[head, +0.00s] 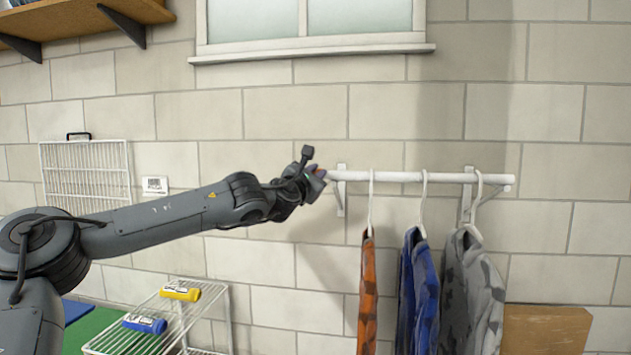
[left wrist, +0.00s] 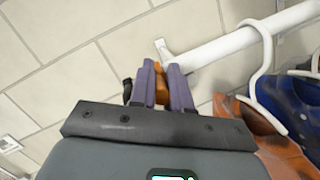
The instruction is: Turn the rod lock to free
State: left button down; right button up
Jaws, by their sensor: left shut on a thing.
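My left gripper (head: 316,173) reaches in from the left to the near-left end of the white clothes rod (head: 400,176). In the left wrist view its purple-grey fingers (left wrist: 160,84) are shut on a small orange piece (left wrist: 161,94), which appears to be the rod lock at the rod's end. The fingers hide most of the lock, so I cannot tell its turned position. The rod also shows in the left wrist view (left wrist: 235,42). My right gripper is not in view.
An orange garment (head: 367,300), a blue garment (head: 425,290) and a grey patterned garment (head: 475,290) hang from the rod on white hangers, right of my gripper.

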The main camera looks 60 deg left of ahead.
pick_arm(q)
jog(key=shift+d+r, duration=0.1)
jog(key=shift+r, duration=0.1)
jog(key=c, duration=1.5)
grip_release()
jog(key=o, duration=0.4)
jog(key=shift+w, duration=0.15)
jog(key=shift+f, duration=0.1)
jog(key=shift+s+d+f, duration=0.1)
jog(key=shift+s+d, duration=0.25)
jog(key=shift+s, duration=0.2)
jog(key=b+v, duration=0.1)
jog(key=v, duration=0.8)
jog(key=shift+s+d+b, duration=0.2)
jog(key=shift+b, duration=0.1)
